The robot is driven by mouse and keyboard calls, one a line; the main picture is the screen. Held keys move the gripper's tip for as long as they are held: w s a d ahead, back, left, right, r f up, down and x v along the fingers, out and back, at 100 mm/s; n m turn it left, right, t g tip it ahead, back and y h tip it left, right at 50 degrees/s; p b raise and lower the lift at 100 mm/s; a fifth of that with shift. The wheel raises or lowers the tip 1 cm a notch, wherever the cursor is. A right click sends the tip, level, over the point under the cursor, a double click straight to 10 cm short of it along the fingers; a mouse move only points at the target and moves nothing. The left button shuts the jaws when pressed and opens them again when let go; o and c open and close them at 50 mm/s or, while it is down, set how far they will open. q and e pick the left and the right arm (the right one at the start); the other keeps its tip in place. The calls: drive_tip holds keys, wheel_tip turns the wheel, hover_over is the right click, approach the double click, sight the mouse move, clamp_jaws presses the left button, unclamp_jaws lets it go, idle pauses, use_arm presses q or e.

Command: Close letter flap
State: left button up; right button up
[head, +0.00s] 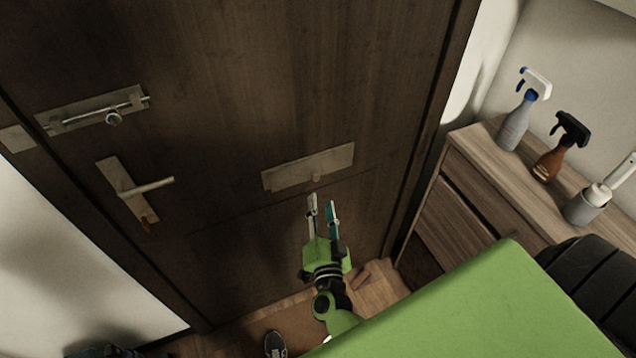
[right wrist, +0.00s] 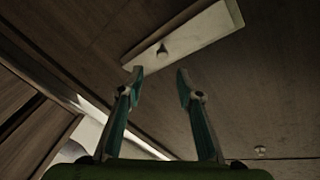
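The letter flap (head: 300,168) is a pale metal plate with a small knob on the dark wooden door (head: 230,110). In the right wrist view the flap (right wrist: 205,30) and its knob (right wrist: 162,50) show beyond the fingertips. The flap looks flat or nearly flat against the door; I cannot tell whether it is slightly raised. My right gripper (head: 322,202) is just below the flap, fingers apart and empty, pointing toward the door. In the right wrist view its fingertips (right wrist: 160,72) are spread below the flap and appear apart from it. My left gripper is not in view.
A door handle (head: 150,187) and a slide bolt (head: 100,110) are on the door's left side. A wooden cabinet (head: 475,160) at right carries a grey spray bottle (head: 515,125), a brown spray bottle (head: 550,163) and a grey holder (head: 583,209). A shoe (head: 274,344) lies on the floor.

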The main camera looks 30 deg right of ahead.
sight(317, 179)
drive_tip(key=b+x, duration=0.1)
drive_tip(key=x, duration=0.6)
drive_tip(key=shift+w+f+b, duration=0.1)
drive_tip(key=shift+w+b, duration=0.25)
drive_tip(key=shift+w, duration=0.15)
drive_tip(key=shift+w+d, duration=0.1)
drive_tip(key=shift+w, duration=0.3)
clamp_jaws()
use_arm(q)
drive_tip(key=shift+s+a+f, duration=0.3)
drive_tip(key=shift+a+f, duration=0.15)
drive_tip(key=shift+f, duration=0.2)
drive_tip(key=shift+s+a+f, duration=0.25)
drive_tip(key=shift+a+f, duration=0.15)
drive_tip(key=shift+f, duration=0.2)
